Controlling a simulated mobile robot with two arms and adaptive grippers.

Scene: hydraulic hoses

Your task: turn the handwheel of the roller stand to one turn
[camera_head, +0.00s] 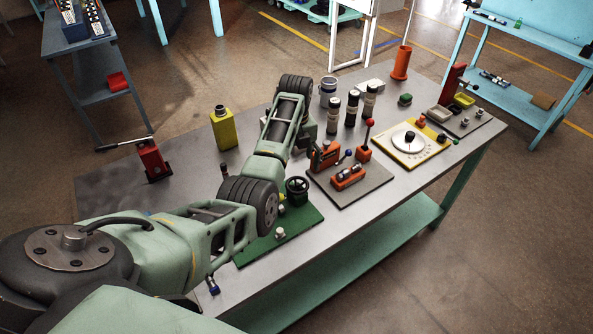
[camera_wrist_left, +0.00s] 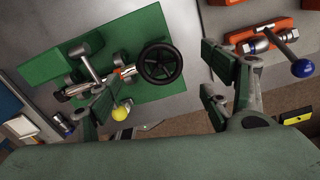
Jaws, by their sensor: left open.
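The roller stand's dark handwheel (camera_head: 297,184) stands by the green base plate (camera_head: 297,226) on the table, partly behind my left arm in the head view. In the left wrist view the handwheel (camera_wrist_left: 160,64) is a round spoked wheel beside the green plate (camera_wrist_left: 135,28), with a silver shaft and clamp handles to its left. My left gripper (camera_wrist_left: 157,95) is open and empty, its fingers spread to either side in front of the wheel, apart from it. My right gripper is not in view.
A grey plate with an orange vise (camera_head: 348,176) and a red-knobbed lever (camera_head: 367,138) lies just right of the handwheel. The vise's blue ball knob (camera_wrist_left: 303,68) is near my right-hand finger. A yellow bottle (camera_head: 223,128) and red jack (camera_head: 153,160) stand left.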

